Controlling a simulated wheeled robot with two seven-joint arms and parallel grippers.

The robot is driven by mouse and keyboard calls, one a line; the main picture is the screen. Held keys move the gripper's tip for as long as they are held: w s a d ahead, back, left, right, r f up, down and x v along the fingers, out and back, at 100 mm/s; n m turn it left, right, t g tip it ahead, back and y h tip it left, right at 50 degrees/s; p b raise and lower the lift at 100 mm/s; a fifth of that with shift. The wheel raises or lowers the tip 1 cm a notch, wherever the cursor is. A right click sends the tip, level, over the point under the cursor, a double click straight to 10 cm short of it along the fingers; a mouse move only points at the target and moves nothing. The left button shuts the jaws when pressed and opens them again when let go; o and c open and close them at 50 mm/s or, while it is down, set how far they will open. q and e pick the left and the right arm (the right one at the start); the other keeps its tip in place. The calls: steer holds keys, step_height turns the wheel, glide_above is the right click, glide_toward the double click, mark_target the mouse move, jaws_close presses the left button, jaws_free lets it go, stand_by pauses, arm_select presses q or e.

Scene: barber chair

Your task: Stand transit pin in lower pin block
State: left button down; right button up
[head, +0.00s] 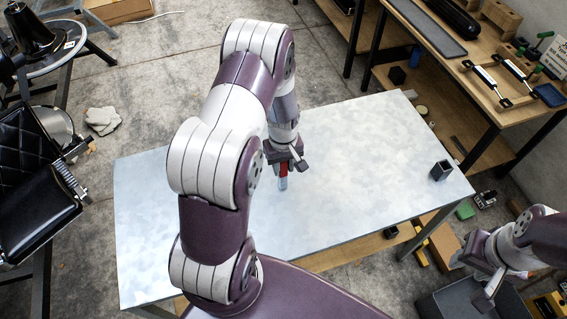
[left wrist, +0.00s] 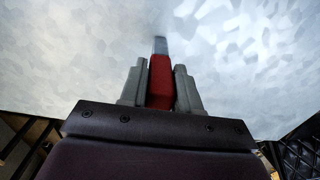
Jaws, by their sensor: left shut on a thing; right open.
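The transit pin has a red body (left wrist: 160,82) and a grey metal end. My left gripper (left wrist: 160,72) is shut on its red part, and the metal end points away beyond the fingertips. In the head view the pin (head: 283,177) hangs below my left gripper (head: 286,163), over the middle of the pale table. I cannot tell whether its tip touches the top. A small dark square block with an open top, seemingly the lower pin block (head: 440,171), stands near the table's right end, apart from the pin. My right gripper (head: 488,291) is open, low at the right edge.
The pale metal table (head: 360,150) is clear between the pin and the block. A wooden workbench (head: 455,80) with tools stands behind at right. A grey bin (head: 440,303) is below my right gripper. A black barber chair (head: 40,215) is at left.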

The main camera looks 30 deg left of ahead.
arm_select(q)
steer(key=shift+w+f, duration=0.15)
steer(key=c, duration=0.8)
jaws_free()
